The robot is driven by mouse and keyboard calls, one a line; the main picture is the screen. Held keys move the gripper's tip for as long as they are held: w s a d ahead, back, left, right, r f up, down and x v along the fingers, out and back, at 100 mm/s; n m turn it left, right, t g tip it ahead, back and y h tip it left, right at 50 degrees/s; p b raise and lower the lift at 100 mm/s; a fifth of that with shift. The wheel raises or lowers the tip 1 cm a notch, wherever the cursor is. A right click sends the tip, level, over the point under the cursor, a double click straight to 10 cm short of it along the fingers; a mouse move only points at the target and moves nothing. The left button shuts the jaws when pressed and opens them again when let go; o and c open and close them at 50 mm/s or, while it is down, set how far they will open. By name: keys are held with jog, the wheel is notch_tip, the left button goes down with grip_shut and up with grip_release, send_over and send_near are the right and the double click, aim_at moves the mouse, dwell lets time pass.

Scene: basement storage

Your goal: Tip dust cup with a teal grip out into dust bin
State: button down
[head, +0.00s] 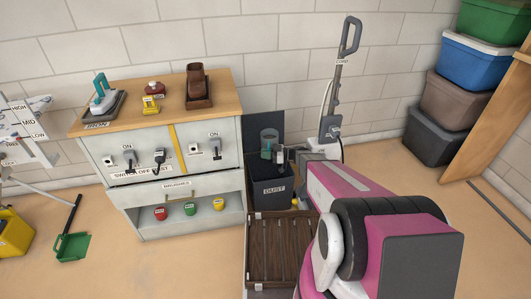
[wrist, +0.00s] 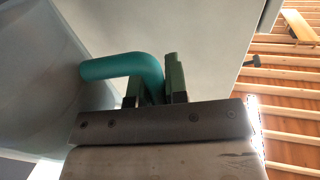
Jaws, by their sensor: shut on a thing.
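The dust cup (head: 269,135) is a clear grey cup with a teal grip. It is held above the dark dust bin (head: 270,203), which is labelled DUST, in the head view. My gripper (head: 280,156) is at the cup's right side, shut on the teal grip. In the wrist view the teal grip (wrist: 122,67) runs between the fingers of my gripper (wrist: 154,84), and the clear cup wall (wrist: 45,75) fills the left side. The cup's exact tilt and its contents cannot be made out. The inside of the bin is mostly hidden.
A cabinet (head: 175,165) with a wooden top stands left of the bin. An upright vacuum (head: 335,105) stands behind and right of it. A dark slatted wooden surface (head: 278,250) lies in front. Stacked storage boxes (head: 450,95) are at the right.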

jog(key=shift+d+f+g+h, duration=0.3)
jog(key=shift+f+h, duration=0.25)
jog(key=shift+h, duration=3.35)
jog(key=shift+d+f+g+h, duration=0.25)
jog(key=shift+f+h, duration=0.35)
jog(key=shift+h, duration=3.3)
jog(key=shift+d+f+g+h, duration=0.15)
jog(key=shift+f+g+h, duration=0.3)
jog(key=shift+h, duration=3.45)
jog(key=shift+f, duration=0.1)
